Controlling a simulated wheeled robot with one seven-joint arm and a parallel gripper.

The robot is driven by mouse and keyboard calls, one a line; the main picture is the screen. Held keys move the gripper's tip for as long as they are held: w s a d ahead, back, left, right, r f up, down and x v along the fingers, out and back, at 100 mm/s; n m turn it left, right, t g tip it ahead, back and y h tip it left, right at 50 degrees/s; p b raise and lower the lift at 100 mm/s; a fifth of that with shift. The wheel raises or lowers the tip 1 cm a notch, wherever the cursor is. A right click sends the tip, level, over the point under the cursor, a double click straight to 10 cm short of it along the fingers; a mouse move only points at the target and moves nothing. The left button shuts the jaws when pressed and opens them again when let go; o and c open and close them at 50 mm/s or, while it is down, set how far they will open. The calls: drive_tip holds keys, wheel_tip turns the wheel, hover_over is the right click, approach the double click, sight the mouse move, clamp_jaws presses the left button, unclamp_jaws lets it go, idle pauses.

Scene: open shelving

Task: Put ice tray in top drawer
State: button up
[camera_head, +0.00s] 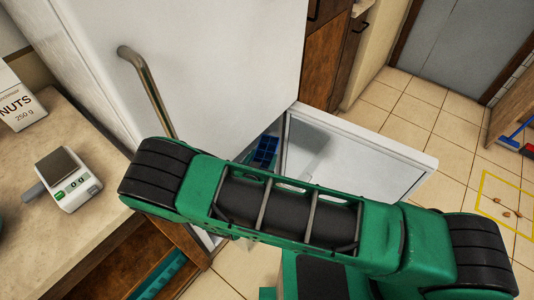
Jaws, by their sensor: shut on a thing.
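A blue ice tray with square cells (265,150) shows in part at the opening of the white fridge's lower compartment, just above my green arm. I cannot tell what it rests on or whether anything holds it. A white door or drawer front (385,150) stands open to the right of this opening. My arm crosses in front and hides much of the inside, including any top drawer. My gripper does not show; it is hidden behind or below my arm.
The fridge's upper door (220,60) has a long metal handle (148,90). A counter (85,225) at left bears a kitchen scale (68,180) and a nuts box (18,105). Yellow floor marking (505,200) lies far right.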

sight(263, 157)
drive_tip(key=x, duration=0.3)
drive_tip(key=shift+f, duration=0.1)
drive_tip(key=shift+f+x, duration=0.2)
drive_tip(key=shift+x, duration=0.9)
drive_tip(key=shift+f+x, duration=0.2)
drive_tip(key=shift+x, duration=0.9)
drive_tip(key=shift+s+f, duration=0.2)
drive_tip(key=shift+f, duration=0.4)
drive_tip(key=o, duration=1.3)
drive_tip(key=shift+r, duration=0.3)
drive_tip(key=v, duration=1.2)
drive_tip(key=shift+a+r, duration=0.1)
drive_tip(key=shift+r, duration=0.1)
